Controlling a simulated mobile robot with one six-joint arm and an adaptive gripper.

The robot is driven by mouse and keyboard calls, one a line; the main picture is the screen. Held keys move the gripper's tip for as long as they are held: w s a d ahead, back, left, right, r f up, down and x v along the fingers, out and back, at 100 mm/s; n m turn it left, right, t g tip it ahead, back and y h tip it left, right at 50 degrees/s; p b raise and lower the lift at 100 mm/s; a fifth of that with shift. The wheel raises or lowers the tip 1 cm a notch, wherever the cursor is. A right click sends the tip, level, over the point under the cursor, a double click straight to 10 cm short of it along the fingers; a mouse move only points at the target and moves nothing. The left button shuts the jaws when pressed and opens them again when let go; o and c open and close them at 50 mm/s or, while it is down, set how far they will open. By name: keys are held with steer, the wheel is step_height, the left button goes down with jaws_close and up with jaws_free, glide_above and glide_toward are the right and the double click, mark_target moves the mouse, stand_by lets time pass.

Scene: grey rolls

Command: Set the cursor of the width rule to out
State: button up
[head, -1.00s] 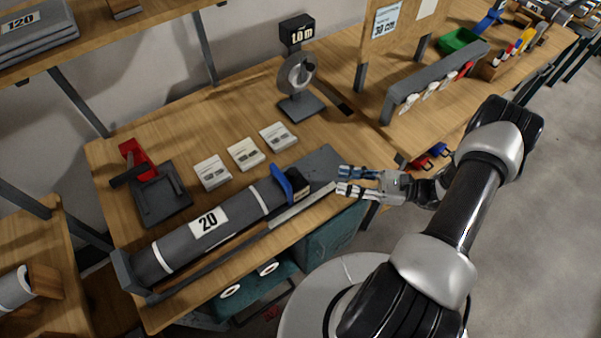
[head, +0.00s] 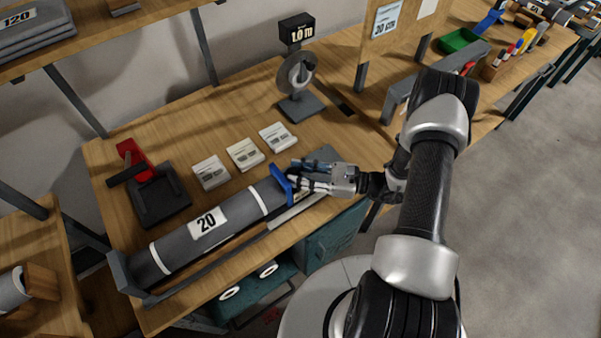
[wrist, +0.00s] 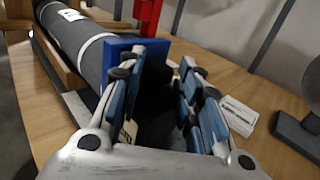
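A grey roll (head: 178,252) with a "20" label lies in a long holder along the bench front. The cursor's upright blue plate (head: 280,182) stands at the roll's right end; it also shows in the wrist view (wrist: 149,55). My gripper (head: 297,173) is at the plate's right side, pointing left at it. In the wrist view my fingers (wrist: 156,90) are apart, with a dark gap between them and the plate ahead. The tips are very near the plate; I cannot tell whether they touch it. The cursor's block behind the plate is mostly hidden by my fingers.
Three white cards (head: 245,154) lie behind the roll. A red and black device (head: 157,190) stands at the left, and a grey stand with a "1.0 m" sign (head: 297,28) at the back. Bare bench lies between the cards and the stand.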

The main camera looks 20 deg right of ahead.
steer(key=shift+c, duration=0.2)
jaws_close()
stand_by(0.3)
